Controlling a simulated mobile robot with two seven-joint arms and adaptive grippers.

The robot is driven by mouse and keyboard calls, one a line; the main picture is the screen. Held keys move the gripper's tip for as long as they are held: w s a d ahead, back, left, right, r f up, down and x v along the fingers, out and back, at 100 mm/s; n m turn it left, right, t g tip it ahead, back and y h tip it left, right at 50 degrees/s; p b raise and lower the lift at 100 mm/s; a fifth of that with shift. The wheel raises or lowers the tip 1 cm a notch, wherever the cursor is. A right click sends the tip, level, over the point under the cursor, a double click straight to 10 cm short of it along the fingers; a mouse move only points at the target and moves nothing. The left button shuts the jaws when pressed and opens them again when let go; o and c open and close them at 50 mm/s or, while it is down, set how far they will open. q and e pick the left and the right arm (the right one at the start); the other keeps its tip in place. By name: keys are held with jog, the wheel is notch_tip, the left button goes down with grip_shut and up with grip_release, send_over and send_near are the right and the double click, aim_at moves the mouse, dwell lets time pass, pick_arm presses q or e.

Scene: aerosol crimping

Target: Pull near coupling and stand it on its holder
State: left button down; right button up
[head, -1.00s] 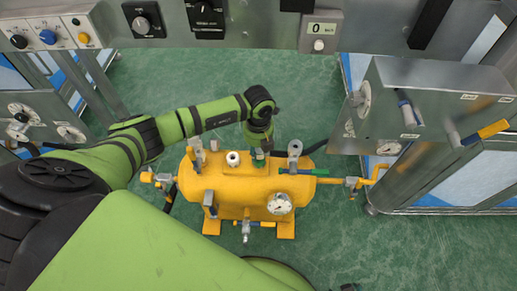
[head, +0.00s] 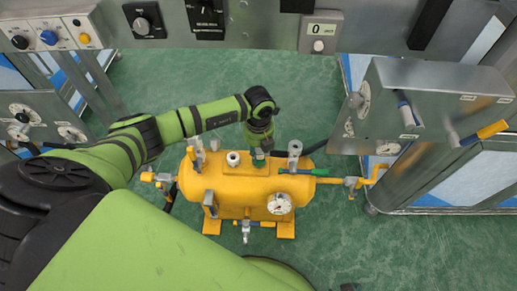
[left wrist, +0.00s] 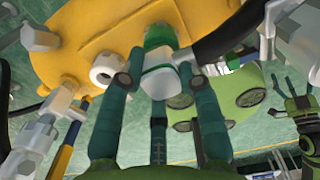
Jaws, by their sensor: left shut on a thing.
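The yellow tank (head: 240,187) stands on the green floor in the middle of the head view. My left gripper (head: 266,154) is at the top of the tank, right of a white round fitting (head: 233,158). In the left wrist view its fingers are shut around a white and green coupling (left wrist: 160,62), which is upright against the tank. I cannot tell whether the coupling is still seated. Only a small part of the coupling (head: 258,157) shows in the head view. My right gripper (left wrist: 294,103) shows small in the left wrist view, with its fingers spread. I cannot identify the holder.
Grey fittings stand on the tank near the gripper (head: 294,151) and at its left end (head: 197,150). A pressure gauge (head: 279,204) and a grey part (head: 210,202) are on its front. A metal cabinet (head: 440,105) stands right.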

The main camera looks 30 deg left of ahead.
pick_arm(q)
jog(key=shift+f+b, duration=0.35)
jog(key=shift+f, duration=0.15)
dwell(1.3)
dwell(0.4)
jog(key=c, duration=0.8)
grip_release()
jog(key=shift+f, duration=0.1)
notch_tip(320, 180, up, 12)
